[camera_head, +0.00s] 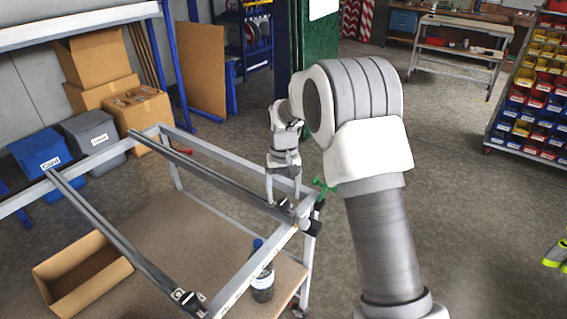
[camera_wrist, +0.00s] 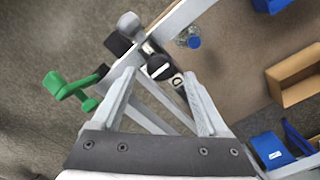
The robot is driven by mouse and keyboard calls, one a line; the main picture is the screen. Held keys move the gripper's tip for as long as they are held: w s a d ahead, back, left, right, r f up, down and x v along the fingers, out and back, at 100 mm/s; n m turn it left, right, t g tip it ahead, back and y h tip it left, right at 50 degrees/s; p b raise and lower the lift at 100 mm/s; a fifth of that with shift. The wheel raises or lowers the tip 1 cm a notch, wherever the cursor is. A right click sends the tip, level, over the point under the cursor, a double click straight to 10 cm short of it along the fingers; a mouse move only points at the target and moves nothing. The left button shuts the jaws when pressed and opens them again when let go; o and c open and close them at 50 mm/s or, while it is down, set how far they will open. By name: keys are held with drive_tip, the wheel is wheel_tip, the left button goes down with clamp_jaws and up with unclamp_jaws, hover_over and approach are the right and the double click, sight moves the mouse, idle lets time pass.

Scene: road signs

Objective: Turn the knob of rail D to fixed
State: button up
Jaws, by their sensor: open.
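My gripper (camera_head: 284,197) points down over the right end of the far rail (camera_head: 205,172) of a grey metal frame. In the wrist view, a round black knob (camera_wrist: 159,67) sits between the two fingertips of my gripper (camera_wrist: 160,76). A label with the letter D (camera_wrist: 178,80) is right beside the knob. The fingers are apart, one on either side of the knob; I cannot tell whether they touch it. In the head view the knob is small and partly hidden by the fingers. I cannot read its setting.
A green handle (camera_head: 325,188) is close to my gripper at the frame's corner. An open cardboard box (camera_head: 82,272) stands lower left.

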sight(284, 202)
wheel_tip(284, 202, up, 15)
drive_tip(key=shift+r, duration=0.1)
idle(0.4)
